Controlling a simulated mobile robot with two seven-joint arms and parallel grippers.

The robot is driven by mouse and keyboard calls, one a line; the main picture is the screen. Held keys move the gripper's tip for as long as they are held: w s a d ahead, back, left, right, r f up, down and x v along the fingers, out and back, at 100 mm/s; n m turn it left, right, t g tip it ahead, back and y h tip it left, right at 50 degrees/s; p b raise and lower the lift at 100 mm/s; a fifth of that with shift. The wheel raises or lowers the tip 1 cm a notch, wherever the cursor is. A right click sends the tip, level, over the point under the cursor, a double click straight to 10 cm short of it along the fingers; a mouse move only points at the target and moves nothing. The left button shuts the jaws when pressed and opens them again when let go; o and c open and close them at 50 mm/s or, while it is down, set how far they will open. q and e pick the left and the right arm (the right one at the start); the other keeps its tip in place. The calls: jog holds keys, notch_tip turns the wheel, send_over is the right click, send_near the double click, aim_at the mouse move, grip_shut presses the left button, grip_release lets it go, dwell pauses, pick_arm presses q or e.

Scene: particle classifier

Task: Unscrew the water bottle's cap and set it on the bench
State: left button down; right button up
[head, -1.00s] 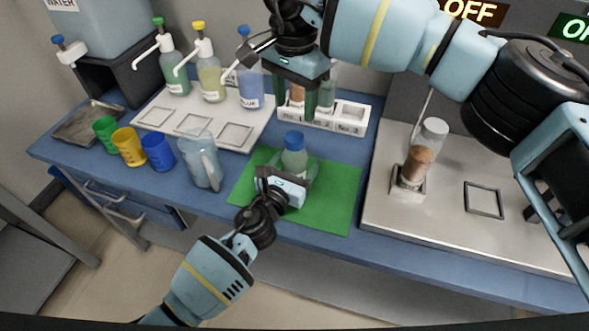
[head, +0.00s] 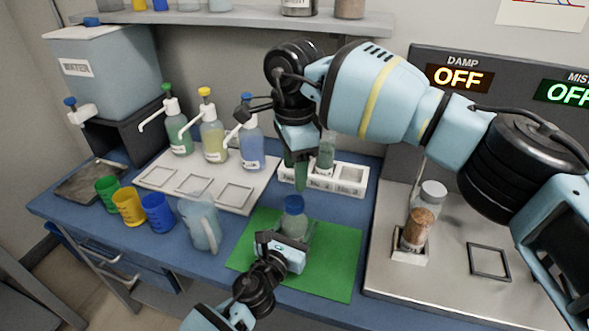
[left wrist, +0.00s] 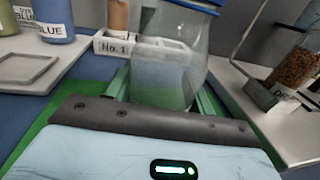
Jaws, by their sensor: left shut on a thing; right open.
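The clear water bottle (head: 298,230) stands on the green mat (head: 335,265) with its blue cap (head: 294,204) on top. My left gripper (head: 290,243) is shut on the bottle's body from the front. In the left wrist view the bottle (left wrist: 165,75) sits between the green fingers, with the cap's blue edge (left wrist: 198,4) at the top. My right gripper (head: 300,182) points down above the cap, apart from it. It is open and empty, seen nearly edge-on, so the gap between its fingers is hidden.
A pitcher (head: 200,225) and coloured cups (head: 128,207) stand left of the mat. Behind are a white vial rack (head: 350,187) and pump bottles (head: 213,140) on a tray. A metal plate with a jar (head: 418,228) lies right. The mat's right part is clear.

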jog(key=m, duration=0.9)
jog(key=shift+m, duration=0.4)
jog(key=m, duration=0.7)
jog(key=shift+m, duration=0.3)
jog(key=m, duration=0.4)
jog(key=shift+m, duration=0.3)
jog(key=m, duration=0.7)
jog(key=shift+m, duration=0.4)
jog(key=m, duration=0.4)
